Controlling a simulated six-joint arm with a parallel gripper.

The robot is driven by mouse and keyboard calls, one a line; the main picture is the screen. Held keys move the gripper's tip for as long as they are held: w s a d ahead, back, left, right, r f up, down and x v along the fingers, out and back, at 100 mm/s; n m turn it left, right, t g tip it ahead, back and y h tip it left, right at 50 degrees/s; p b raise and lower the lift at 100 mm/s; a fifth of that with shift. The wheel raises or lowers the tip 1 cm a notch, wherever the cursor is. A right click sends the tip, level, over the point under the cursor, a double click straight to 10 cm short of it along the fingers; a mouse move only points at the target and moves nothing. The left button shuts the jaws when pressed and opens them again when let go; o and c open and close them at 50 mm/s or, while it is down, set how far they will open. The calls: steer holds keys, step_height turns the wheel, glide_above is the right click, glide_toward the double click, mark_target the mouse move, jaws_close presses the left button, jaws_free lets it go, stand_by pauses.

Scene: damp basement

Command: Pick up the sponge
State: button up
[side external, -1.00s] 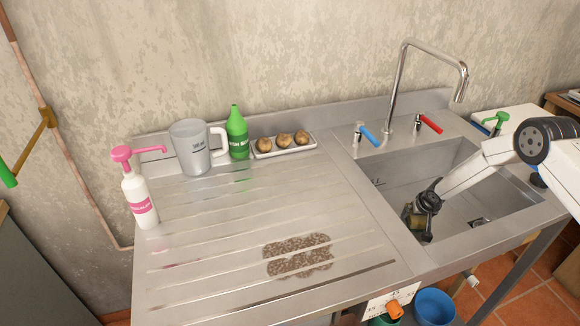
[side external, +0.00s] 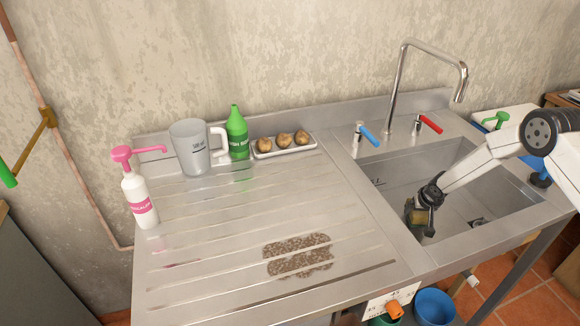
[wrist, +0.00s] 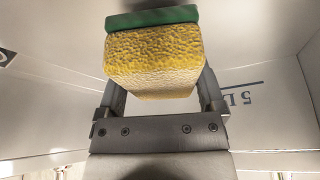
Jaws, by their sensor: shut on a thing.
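The sponge (wrist: 153,65) is yellow with a green layer along one face. It fills the upper middle of the wrist view, held between the two fingers of my gripper (wrist: 158,92). In the side external view my gripper (side external: 421,216) points down inside the left part of the sink basin (side external: 465,205). The sponge (side external: 420,217) shows there only as a small dark yellow patch, partly hidden by the fingers. I cannot tell for sure whether it is clear of the basin floor.
The basin's left wall and front rim are close to my gripper. A tall tap (side external: 394,90) with blue (side external: 369,136) and red (side external: 430,124) levers stands behind. The draining board (side external: 240,225) holds a jug (side external: 192,148), green bottle (side external: 237,136), potato tray (side external: 284,146) and pump bottle (side external: 140,196).

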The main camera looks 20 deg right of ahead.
steer(key=shift+r, duration=4)
steer(key=shift+s+a+r, duration=0.2)
steer(key=shift+a+r, duration=0.1)
steer(key=shift+r, duration=0.1)
steer(key=s+a+r+n+y, duration=0.2)
steer(key=s+a+r+n, duration=0.2)
steer(key=s+a+r, duration=0.8)
steer(key=w+a+r+n, duration=0.1)
steer(key=w+a+n, duration=0.1)
steer(key=a, duration=0.9)
steer(key=w+a+r+n+y, duration=0.1)
steer(key=w+a+n, duration=0.2)
steer(key=a, duration=0.8)
steer(key=shift+w+y, duration=0.15)
steer(key=shift+y, duration=0.15)
steer(key=shift+a, duration=0.1)
